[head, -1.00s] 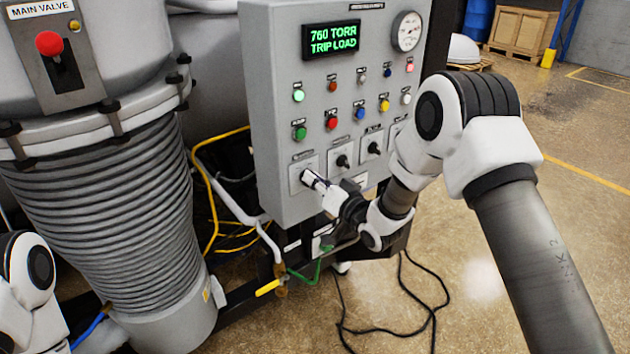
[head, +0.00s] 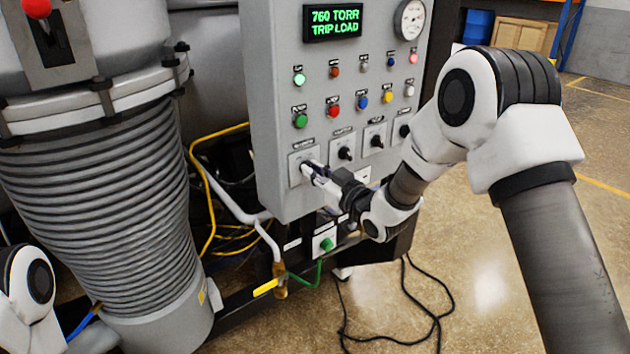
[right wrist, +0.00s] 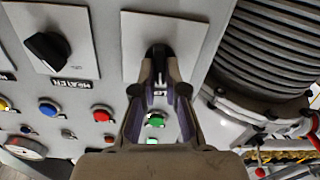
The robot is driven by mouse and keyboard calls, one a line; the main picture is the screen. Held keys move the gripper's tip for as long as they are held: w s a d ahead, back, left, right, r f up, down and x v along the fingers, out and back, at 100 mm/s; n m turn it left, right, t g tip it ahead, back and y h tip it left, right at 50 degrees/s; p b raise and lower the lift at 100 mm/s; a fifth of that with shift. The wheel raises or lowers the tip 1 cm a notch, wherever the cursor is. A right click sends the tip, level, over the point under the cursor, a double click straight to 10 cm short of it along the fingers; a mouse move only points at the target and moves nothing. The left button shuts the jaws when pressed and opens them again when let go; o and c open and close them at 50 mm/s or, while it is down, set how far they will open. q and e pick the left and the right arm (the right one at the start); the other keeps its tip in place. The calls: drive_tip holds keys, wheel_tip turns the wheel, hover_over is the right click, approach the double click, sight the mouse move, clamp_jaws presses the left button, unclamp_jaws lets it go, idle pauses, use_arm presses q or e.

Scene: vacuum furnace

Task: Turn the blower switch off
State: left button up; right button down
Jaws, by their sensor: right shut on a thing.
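A row of black rotary switches runs along the lower part of the grey control panel (head: 276,130). My right gripper (head: 307,171) is at the leftmost switch in the head view. In the right wrist view its two fingers are shut on that switch's black knob (right wrist: 158,52), one on each side. The fingers partly hide the knob and its label, so I cannot read the name or tell its setting well. The neighbouring switch (head: 344,153) also shows in the right wrist view (right wrist: 47,50). My left gripper is out of view; only part of that arm shows.
Coloured buttons and lamps (head: 333,110) sit above the switches, under a green display (head: 333,20) reading 760 TORR TRIP LOAD. A large ribbed grey cylinder (head: 100,210) stands left. A yellow-handled valve (head: 266,287) is below the panel. Black cable (head: 440,315) lies on the floor.

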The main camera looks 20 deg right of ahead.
drive_tip(key=shift+a+f+n+b, duration=0.1)
drive_tip(key=shift+f+n+b, duration=0.05)
drive_tip(key=shift+n+b, duration=1.6)
drive_tip(key=shift+n, duration=0.35)
drive_tip(key=c, duration=1.2)
unclamp_jaws()
drive_tip(key=shift+s, duration=0.2)
drive_tip(key=v, duration=1.1)
drive_tip(key=shift+s, duration=0.4)
